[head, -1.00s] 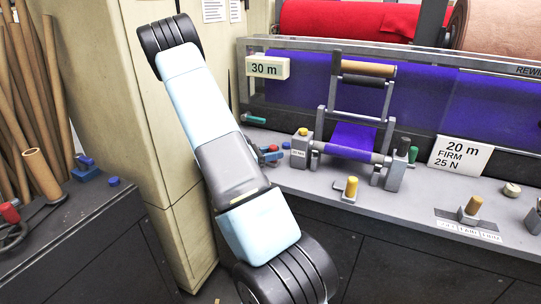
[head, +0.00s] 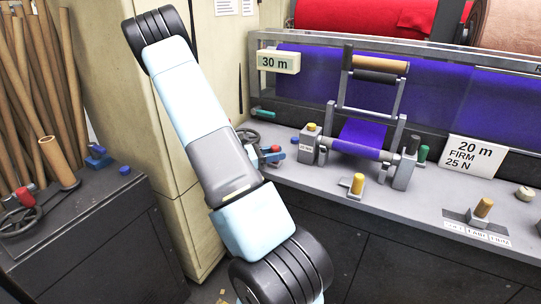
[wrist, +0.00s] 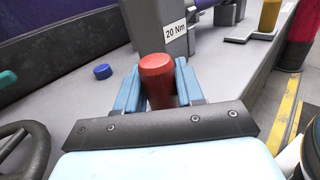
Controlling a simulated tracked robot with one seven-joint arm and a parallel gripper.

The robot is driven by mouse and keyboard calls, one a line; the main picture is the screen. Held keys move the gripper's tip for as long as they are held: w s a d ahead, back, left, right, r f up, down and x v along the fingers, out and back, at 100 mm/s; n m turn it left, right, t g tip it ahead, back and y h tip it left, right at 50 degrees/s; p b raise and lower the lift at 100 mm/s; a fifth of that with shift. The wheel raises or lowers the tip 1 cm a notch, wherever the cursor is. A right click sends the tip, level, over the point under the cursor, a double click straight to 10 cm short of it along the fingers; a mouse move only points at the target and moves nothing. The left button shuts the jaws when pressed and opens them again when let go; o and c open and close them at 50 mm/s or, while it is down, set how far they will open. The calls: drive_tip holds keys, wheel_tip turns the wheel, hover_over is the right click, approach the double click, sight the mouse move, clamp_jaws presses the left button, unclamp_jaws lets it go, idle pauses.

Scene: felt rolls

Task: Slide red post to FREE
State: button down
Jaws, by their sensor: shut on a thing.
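The red post (wrist: 157,78) stands between the two light blue fingers of my gripper (wrist: 157,88) in the wrist view. The fingers are shut on its sides, and its rounded top shows above them. Its lower part is hidden by my gripper. In the head view the red post (head: 275,149) is a small red spot beside the grey block of the roller stand, partly hidden by my arm and fingers. No FREE marking can be read in either view.
A dark handwheel (wrist: 22,150) and a blue button (wrist: 102,71) are to the left of my gripper. A grey block (wrist: 160,25) labelled 20 Nm stands just beyond the post. Yellow posts (head: 357,184) stand along the bench (head: 320,190). A tan cabinet (head: 180,140) is behind my arm.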

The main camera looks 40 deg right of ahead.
drive_tip(key=shift+s+a+f, duration=0.15)
drive_tip(key=shift+s+a, duration=0.1)
drive_tip(key=c, duration=0.9)
unclamp_jaws()
drive_tip(key=shift+a, duration=0.1)
drive_tip(key=shift+c, duration=0.2)
drive_tip(key=shift+o, duration=0.7)
drive_tip(key=shift+w, duration=0.1)
drive_tip(key=v, duration=1.3)
drive_tip(key=shift+a, duration=0.3)
drive_tip(key=shift+w, duration=0.15)
